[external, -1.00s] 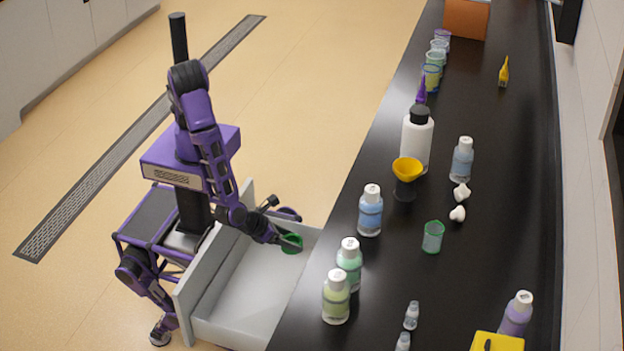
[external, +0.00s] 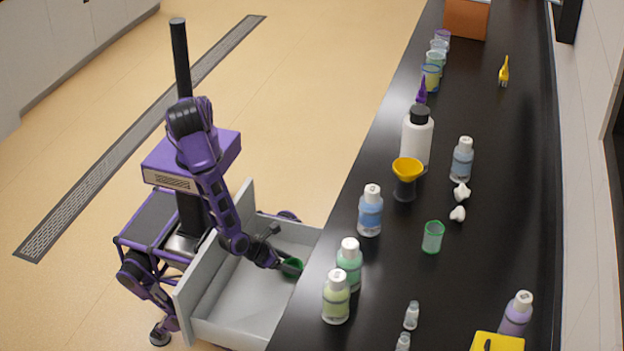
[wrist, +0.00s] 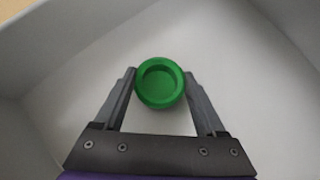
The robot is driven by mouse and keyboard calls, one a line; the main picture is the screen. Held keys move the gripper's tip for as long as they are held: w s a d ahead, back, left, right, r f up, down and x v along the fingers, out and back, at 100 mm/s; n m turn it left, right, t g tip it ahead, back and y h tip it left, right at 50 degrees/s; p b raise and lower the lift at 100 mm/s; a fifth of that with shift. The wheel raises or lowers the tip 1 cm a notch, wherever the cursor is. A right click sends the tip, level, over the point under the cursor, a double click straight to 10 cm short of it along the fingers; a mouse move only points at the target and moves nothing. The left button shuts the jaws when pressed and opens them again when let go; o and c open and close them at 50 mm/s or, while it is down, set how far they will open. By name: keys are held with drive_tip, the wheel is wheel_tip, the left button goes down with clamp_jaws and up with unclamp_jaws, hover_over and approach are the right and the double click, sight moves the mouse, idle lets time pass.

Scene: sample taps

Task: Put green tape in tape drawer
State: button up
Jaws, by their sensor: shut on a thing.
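The green tape (wrist: 160,83) is a small round roll with a hollow centre. My gripper (wrist: 160,86) is shut on it, with one finger on each side of the roll. In the external view the tape (external: 291,267) shows at the end of my gripper (external: 289,267). Both are over the open white drawer (external: 233,309), within its walls, near the counter side. The wrist view shows the pale drawer floor (wrist: 160,122) beneath the tape. I cannot tell whether the tape touches the floor. No other thing shows in the drawer.
The black counter (external: 470,270) overhangs right beside the drawer. Along its near edge stand a green bottle (external: 349,266), a yellow-green bottle (external: 336,299) and a blue bottle (external: 370,213). The drawer's front panel (external: 214,251) rises close to my arm.

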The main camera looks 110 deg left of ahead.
drive_tip(key=shift+f, duration=0.25)
drive_tip(key=o, duration=1.3)
drive_tip(key=shift+r, duration=0.1)
drive_tip(key=shift+r, duration=0.1)
drive_tip(key=shift+r+p, duration=0.25)
drive_tip(key=shift+p, duration=0.05)
drive_tip(key=p+v, duration=0.1)
drive_tip(key=v, duration=1)
drive_tip(key=shift+s+d+r, duration=0.25)
